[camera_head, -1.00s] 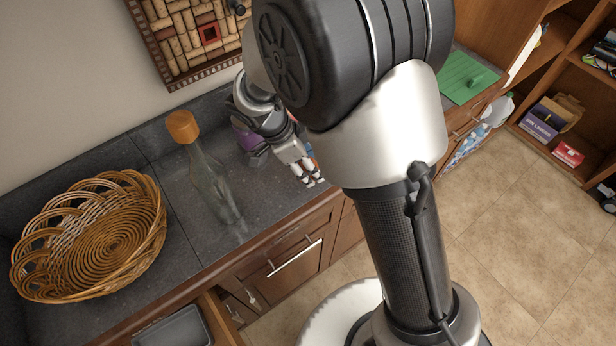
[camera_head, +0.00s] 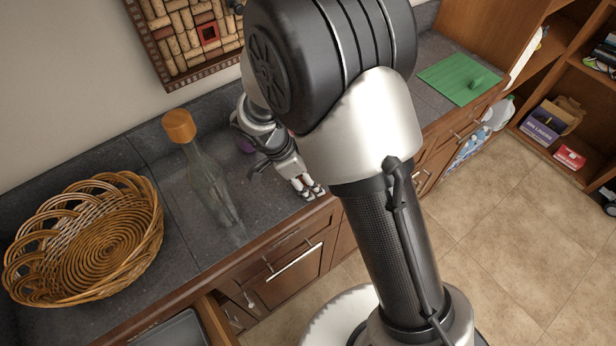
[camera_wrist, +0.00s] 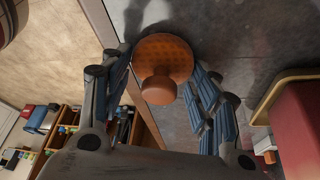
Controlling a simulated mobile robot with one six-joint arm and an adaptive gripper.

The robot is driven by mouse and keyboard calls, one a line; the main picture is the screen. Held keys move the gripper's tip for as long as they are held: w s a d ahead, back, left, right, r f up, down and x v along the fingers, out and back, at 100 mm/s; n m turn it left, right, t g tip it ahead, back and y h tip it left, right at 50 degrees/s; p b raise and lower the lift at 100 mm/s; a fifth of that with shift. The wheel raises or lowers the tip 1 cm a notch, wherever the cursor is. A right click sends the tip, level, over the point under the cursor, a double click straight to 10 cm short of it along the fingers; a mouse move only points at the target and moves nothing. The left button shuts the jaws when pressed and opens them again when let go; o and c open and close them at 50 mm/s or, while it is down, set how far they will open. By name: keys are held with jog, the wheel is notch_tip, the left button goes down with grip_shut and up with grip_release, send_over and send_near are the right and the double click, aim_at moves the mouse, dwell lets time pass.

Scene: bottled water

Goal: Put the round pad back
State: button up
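A round orange-brown piece with a small knob (camera_wrist: 164,62) is between the fingers of my gripper (camera_wrist: 163,75) in the wrist view. I take it to be the round pad. A finger lies close along each side of it; whether both press on it is unclear. In the head view my gripper (camera_head: 307,190) is low over the dark counter near its front edge, and the round piece cannot be made out there.
A glass bottle (camera_head: 208,185) with an orange top stands left of my gripper, beside a wicker basket (camera_head: 100,245). A green board (camera_head: 458,78) lies at the counter's far right. A red thing (camera_wrist: 300,125) shows in the wrist view.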

jog(key=shift+o, duration=1.4)
jog(key=shift+r, duration=0.2)
jog(key=p+v, duration=0.3)
jog(key=v, duration=0.9)
jog(key=s+d+r+n+y, duration=0.3)
jog(key=s+d+r+n, duration=0.35)
jog(key=d+r, duration=0.55)
jog(key=s+d+r+n+t, duration=0.1)
jog(key=s+d+r+n, duration=0.1)
jog(key=s+n, duration=0.2)
jog(key=s+d+r+n+t+y, duration=0.1)
jog(key=s+d+r+n+t, duration=0.1)
jog(key=s+n, duration=0.3)
jog(key=s+d, duration=0.1)
jog(key=s, duration=0.2)
jog(key=shift+t, duration=0.3)
